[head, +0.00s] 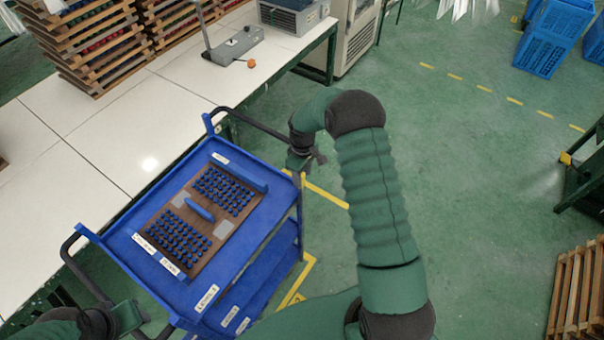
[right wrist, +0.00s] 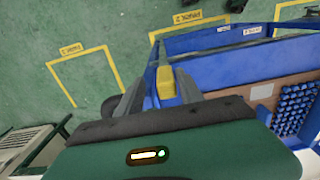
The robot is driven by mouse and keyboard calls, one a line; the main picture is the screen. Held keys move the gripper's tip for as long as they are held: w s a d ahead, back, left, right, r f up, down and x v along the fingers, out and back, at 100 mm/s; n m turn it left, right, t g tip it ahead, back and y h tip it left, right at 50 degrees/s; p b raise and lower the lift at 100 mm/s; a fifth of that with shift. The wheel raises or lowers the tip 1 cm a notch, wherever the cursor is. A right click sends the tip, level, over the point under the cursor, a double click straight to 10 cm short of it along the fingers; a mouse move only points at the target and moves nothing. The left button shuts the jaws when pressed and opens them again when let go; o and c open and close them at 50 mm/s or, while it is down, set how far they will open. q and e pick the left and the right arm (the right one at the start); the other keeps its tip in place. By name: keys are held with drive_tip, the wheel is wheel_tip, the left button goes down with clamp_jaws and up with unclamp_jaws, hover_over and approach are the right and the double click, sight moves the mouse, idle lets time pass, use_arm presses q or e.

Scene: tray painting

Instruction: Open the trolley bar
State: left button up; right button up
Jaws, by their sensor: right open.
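The blue trolley (head: 262,232) stands beside the white table, with black curved bars at its far end (head: 252,124) and near-left end (head: 82,272). My right gripper (head: 308,162) is at the trolley's far right corner, by the end of the far bar. In the right wrist view, its two dark fingers (right wrist: 157,92) are apart, with a yellow piece (right wrist: 166,82) at the trolley corner showing between them. I cannot tell whether they touch it. My left gripper (head: 132,318) is low at the left, near the near-left bar; its fingers are unclear.
A brown tray (head: 214,246) with rows of blue pieces lies on the trolley top. The white table (head: 120,130) runs along the trolley's left. Wooden racks (head: 95,40) stand on it. Green floor to the right is mostly clear; blue crates (head: 550,45) stand far off.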

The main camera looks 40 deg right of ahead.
wheel_tip(320, 180, up, 17)
drive_tip(key=b, duration=0.3)
drive_tip(key=shift+f, duration=0.15)
